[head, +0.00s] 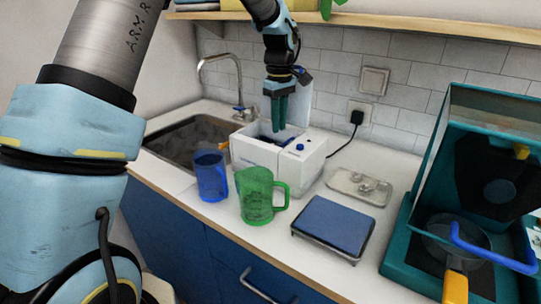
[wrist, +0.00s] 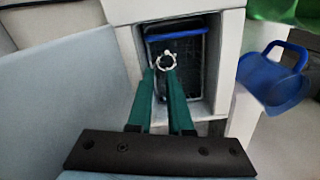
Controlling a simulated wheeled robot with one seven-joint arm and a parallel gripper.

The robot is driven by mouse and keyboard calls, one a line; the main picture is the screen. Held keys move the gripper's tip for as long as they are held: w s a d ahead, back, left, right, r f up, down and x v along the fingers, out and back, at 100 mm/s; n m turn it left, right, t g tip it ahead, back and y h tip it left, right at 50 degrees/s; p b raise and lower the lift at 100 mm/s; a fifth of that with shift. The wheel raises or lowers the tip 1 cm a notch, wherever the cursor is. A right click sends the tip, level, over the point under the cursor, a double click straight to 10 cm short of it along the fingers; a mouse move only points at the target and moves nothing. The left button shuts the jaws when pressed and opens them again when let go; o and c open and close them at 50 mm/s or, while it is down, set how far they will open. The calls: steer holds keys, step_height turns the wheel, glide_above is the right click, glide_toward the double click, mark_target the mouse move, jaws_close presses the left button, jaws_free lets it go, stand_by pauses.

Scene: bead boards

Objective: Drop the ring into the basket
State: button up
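My gripper (wrist: 160,74) points down over the open tank of a white box-shaped machine (head: 293,160). Its green fingers are close together, and a small pale ring (wrist: 167,61) with bead-like bumps shows at their tips, held between them. The basket (wrist: 176,36) sits inside the tank, dark mesh with a blue rim or handle at one end. The ring appears above the basket, but its height over the mesh is hard to tell. In the head view my gripper (head: 279,129) reaches into the tank opening; the ring and basket are hidden there.
A blue jug (head: 211,178) and a green jug (head: 257,198) stand in front of the machine. A blue-topped scale (head: 333,226) and metal tray (head: 358,186) lie to its right. A sink (head: 187,143) is behind left, and a teal open case (head: 408,252) far right.

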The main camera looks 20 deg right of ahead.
steer(key=shift+o, duration=1.3)
steer(key=shift+r, duration=0.1)
steer(key=shift+w+d+r, duration=0.1)
steer(key=shift+r, duration=0.2)
step_height(320, 180, up, 10)
steer(key=b, duration=0.2)
steer(key=shift+a, duration=0.2)
